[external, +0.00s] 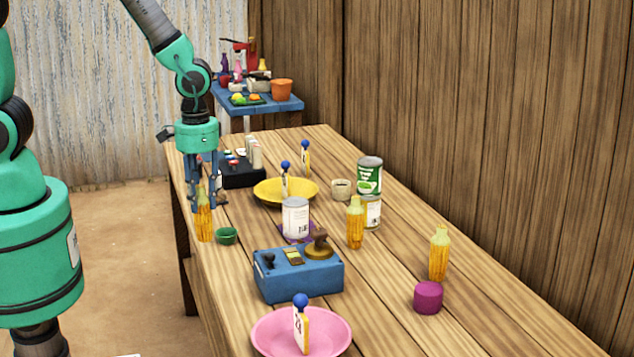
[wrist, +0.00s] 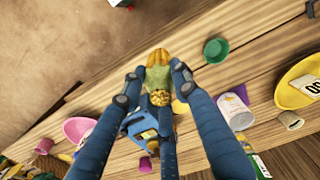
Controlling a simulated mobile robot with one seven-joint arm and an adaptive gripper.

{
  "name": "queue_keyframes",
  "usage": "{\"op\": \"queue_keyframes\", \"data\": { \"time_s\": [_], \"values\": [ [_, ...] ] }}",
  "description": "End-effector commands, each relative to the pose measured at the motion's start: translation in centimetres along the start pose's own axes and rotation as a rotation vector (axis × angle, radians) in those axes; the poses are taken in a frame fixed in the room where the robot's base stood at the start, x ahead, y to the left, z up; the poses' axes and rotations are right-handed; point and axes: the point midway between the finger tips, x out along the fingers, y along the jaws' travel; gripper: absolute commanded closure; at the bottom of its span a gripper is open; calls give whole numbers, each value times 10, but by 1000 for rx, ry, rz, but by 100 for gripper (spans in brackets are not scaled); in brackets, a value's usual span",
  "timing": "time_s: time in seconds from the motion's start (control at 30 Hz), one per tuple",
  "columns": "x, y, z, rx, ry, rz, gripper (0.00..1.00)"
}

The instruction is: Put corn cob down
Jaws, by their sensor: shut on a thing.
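My gripper (external: 206,207) points down over the near left edge of the wooden table and is shut on a corn cob (external: 204,225). The cob is upright, with a yellow lower part and a pale green top between the fingers. In the wrist view the cob (wrist: 158,72) sits between the fingertips of my gripper (wrist: 156,82). Its lower end is at about table height, but I cannot tell whether it touches the wood. Two similar cobs stand on the table, one in the middle (external: 355,223) and one at the right (external: 439,253).
A small green cup (external: 227,236) stands close right of the held cob. A yellow plate (external: 300,186), a white can (external: 295,218), a blue box (external: 300,276), a pink plate (external: 335,331) and a purple cylinder (external: 428,298) are further off. Bare wood shows along the table's left edge.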

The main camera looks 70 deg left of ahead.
Motion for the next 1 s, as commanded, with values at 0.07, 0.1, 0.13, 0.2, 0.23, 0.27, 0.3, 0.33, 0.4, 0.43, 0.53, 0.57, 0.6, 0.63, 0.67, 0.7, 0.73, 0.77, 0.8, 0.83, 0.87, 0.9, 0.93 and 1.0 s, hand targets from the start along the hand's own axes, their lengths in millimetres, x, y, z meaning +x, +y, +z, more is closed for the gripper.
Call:
{"op": "queue_keyframes", "data": {
  "time_s": [0.07,0.1,0.13,0.2,0.23,0.27,0.3,0.33,0.4,0.43,0.53,0.57,0.6,0.63,0.67,0.7,0.73,0.77,0.8,0.83,0.87,0.9,0.93,1.0],
  "values": [
    [-13,0,-1,0,3,1,97],
    [-18,0,-1,0,3,1,97],
    [-24,0,-1,0,4,1,97],
    [-36,0,-1,0,5,2,97],
    [-40,0,-1,0,4,1,97],
    [-44,0,-1,0,3,1,97],
    [-51,0,-1,0,4,1,97],
    [-56,0,-1,0,5,2,97],
    [-67,0,-1,0,4,1,97],
    [-71,0,-1,0,4,1,97],
    [-85,0,-1,0,4,1,97],
    [-87,1,-1,3,2,1,97],
    [-86,3,-4,11,0,0,97],
    [-87,4,-5,15,-1,0,97],
    [-87,6,-7,20,-1,0,97],
    [-88,7,-9,26,0,0,97],
    [-89,9,-11,32,0,0,97],
    [-90,10,-12,37,0,0,97],
    [-90,12,-15,45,0,0,97],
    [-91,14,-17,51,0,0,97],
    [-92,16,-19,57,0,0,97],
    [-93,18,-21,65,0,0,97],
    [-94,20,-23,71,0,0,97],
    [-95,25,-28,90,-1,-1,97]
  ]
}}
